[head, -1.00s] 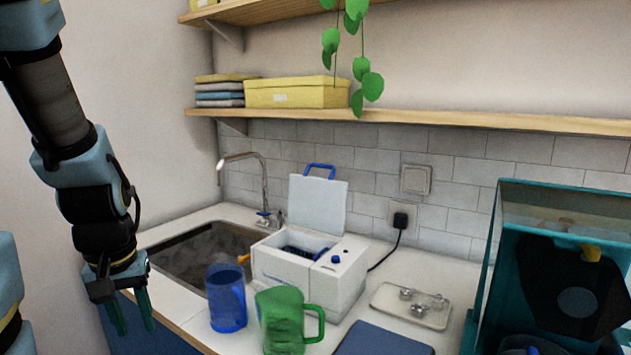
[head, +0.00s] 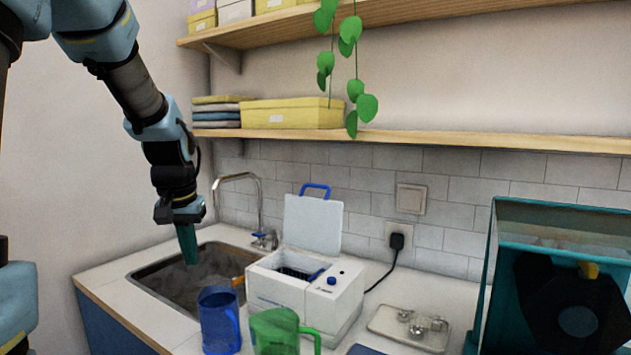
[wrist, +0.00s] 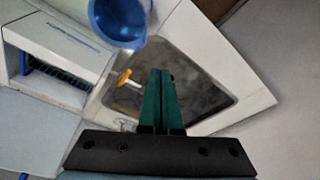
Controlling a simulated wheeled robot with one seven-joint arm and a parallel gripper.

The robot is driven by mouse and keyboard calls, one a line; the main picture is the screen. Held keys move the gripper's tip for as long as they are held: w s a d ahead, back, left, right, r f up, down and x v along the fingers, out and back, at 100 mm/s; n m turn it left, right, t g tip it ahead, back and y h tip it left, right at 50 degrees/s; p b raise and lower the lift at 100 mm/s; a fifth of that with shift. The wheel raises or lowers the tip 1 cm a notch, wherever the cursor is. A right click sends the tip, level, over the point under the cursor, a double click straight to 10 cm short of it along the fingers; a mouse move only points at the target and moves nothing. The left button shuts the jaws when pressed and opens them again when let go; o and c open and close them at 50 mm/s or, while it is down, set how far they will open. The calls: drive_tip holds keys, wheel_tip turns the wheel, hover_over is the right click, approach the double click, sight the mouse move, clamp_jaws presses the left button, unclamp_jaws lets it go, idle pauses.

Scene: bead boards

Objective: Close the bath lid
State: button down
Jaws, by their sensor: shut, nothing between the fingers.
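The white bath (head: 305,302) stands on the counter to the right of the sink. Its lid (head: 313,223) is raised upright at the back, with a blue handle (head: 315,188) on its top edge. A dark rack shows inside the open bath, which also appears at the left of the wrist view (wrist: 60,60). My gripper (head: 190,262) is shut and empty, pointing down over the sink, left of the bath and apart from the lid. Its green fingers lie together in the wrist view (wrist: 161,75).
A blue mug (head: 218,325) and a green mug (head: 275,332) stand in front of the bath. The sink (head: 160,280) and tap (head: 240,180) are at left. A tray (head: 408,328) with small metal parts lies right, before a teal-framed case (head: 560,280). A shelf (head: 400,138) hangs above.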

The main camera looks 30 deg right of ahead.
drive_tip(key=w+d+r+m+h+b, duration=0.1)
drive_tip(key=w+d+r+m+h, duration=0.15)
drive_tip(key=d+r, duration=1)
drive_tip(key=w+d+r+m+h, duration=0.1)
drive_tip(key=d+r+m, duration=0.3)
drive_tip(key=d+r, duration=0.8)
drive_tip(key=d+p+x, duration=0.1)
drive_tip(key=x, duration=1.3)
drive_tip(key=shift+s+r, duration=0.2)
drive_tip(key=shift+s, duration=0.2)
drive_tip(key=shift+d+y, duration=0.1)
drive_tip(key=shift+y, duration=0.15)
